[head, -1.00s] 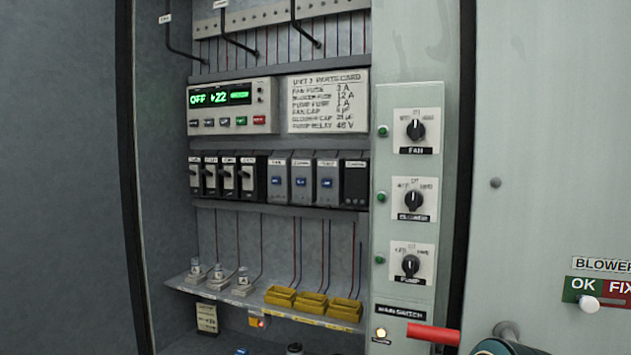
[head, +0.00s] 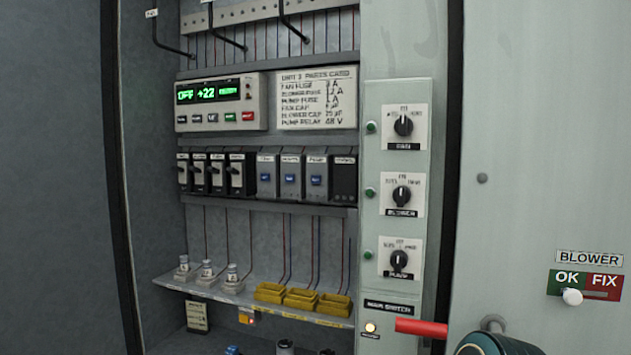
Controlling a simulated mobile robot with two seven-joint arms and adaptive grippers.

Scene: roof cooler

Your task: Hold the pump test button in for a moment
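The open cabinet holds a PUMP rotary selector (head: 399,259) on the right-hand strip, with its knob upright. A small green round button or lamp (head: 368,255) sits just left of it; I cannot tell which it is. In the middle row, three grey modules carry blue buttons, and the third, whose small label seems to read PUMP, has its blue button (head: 316,180) facing out. None of these has a readable "test" label. Neither of my grippers is in view, and nothing touches the buttons.
A lit display panel (head: 221,104) reads OFF +22. A red handle (head: 421,327) juts out below the MAIN SWITCH label (head: 389,308). A shelf (head: 250,301) with yellow trays spans below. A rounded teal part (head: 490,338) shows at bottom right. The cabinet front is unobstructed.

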